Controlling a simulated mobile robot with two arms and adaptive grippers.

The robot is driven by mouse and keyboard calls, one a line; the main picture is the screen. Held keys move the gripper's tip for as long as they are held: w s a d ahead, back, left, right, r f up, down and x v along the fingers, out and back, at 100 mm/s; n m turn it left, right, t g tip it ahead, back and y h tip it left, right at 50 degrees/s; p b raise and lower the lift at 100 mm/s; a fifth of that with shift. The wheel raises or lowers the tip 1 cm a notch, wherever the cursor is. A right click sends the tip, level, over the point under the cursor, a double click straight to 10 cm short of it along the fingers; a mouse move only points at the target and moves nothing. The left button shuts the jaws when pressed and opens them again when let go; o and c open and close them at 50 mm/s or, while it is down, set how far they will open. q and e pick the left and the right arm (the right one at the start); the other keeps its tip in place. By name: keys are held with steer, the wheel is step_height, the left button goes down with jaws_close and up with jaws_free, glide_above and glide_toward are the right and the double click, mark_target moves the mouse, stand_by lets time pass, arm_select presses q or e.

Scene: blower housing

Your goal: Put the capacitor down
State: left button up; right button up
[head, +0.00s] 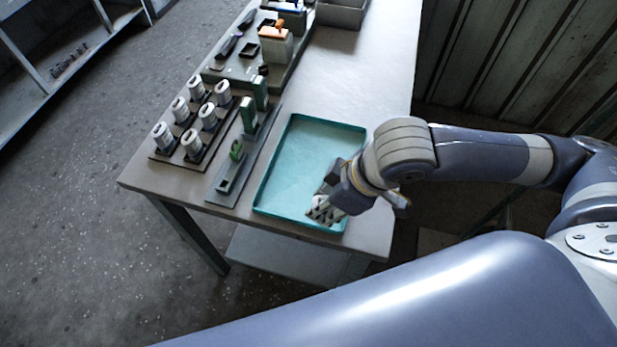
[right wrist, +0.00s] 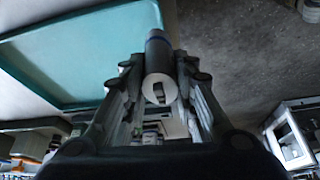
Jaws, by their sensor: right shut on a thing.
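The capacitor (right wrist: 160,72) is a pale cylinder with a dark blue band in the right wrist view. It lies between the fingers of my right gripper (right wrist: 160,85), which is shut on it. In the head view my right gripper (head: 324,210) is over the near right corner of the teal tray (head: 258,196), and it hides the capacitor there. The tray also shows in the right wrist view (right wrist: 85,105), left of the capacitor. The visible tray floor is empty. I cannot tell whether the capacitor touches the tray. My left gripper is out of view.
A rack left of the tray holds several white cylinders (head: 163,136). A narrow grey holder (head: 225,185) with green parts stands between rack and tray. A tool board (head: 235,68) and a grey bin (head: 341,12) are farther back. The table's near edge is close to the tray.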

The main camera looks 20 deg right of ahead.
steer(key=shift+w+f+b, duration=0.1)
steer(key=shift+w+b, duration=0.55)
steer(key=shift+w, duration=0.15)
steer(key=w+f, duration=0.1)
steer(key=w, duration=0.2)
steer(key=w+f+p, duration=0.1)
steer(key=w, duration=0.2)
steer(key=w+f+p, duration=0.1)
steer(key=w, duration=0.2)
steer(key=shift+w+f, duration=0.2)
steer(key=shift+f, duration=0.15)
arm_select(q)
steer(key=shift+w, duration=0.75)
arm_select(e)
steer(key=shift+f, duration=0.25)
steer(key=shift+f, duration=0.1)
steer(key=o, duration=0.9)
